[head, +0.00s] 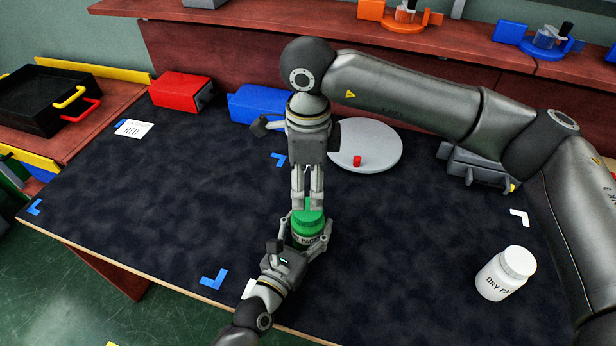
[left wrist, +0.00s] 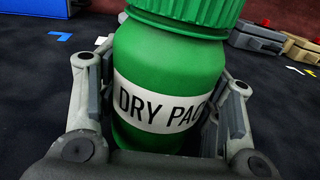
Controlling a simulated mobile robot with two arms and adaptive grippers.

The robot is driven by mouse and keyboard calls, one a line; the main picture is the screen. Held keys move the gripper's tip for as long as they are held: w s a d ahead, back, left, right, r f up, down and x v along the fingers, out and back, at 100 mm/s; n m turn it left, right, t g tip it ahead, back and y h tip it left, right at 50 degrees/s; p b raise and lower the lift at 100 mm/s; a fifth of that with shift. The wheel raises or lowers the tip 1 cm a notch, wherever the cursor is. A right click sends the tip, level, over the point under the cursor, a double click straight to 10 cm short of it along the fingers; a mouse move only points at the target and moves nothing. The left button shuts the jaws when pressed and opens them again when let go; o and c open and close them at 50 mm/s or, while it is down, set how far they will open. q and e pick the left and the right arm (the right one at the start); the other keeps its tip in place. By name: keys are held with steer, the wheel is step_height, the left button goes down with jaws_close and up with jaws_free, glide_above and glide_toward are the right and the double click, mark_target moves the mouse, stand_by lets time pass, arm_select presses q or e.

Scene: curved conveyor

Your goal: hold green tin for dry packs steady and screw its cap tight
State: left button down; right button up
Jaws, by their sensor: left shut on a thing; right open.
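The green tin for dry packs (head: 304,240) stands upright on the dark table mat, with a white label reading "DRY PAC…". Its green ribbed cap (head: 307,218) sits on top of it. My left gripper (head: 306,246) is shut on the tin's body from the lower left. In the left wrist view the tin (left wrist: 165,70) stands between the fingers of my left gripper (left wrist: 160,115), and the cap (left wrist: 190,12) is cut off by the top edge. My right gripper (head: 307,200) points down from above, its open fingers at the cap; whether they touch it I cannot tell.
A white dry-packs tin (head: 505,275) stands at the right. A grey round disc (head: 375,146) with a small red piece (head: 357,161) lies behind the grippers. Red (head: 181,92) and blue (head: 257,104) boxes stand at the back. The mat's left half is mostly clear.

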mark_target(308, 209)
steer(key=shift+r+n, duration=0.1)
steer(key=shift+n, duration=0.5)
steer(key=shift+f, duration=4.05)
steer(key=shift+c, duration=0.3)
steer(key=c, duration=1)
steer(key=o, duration=1.2)
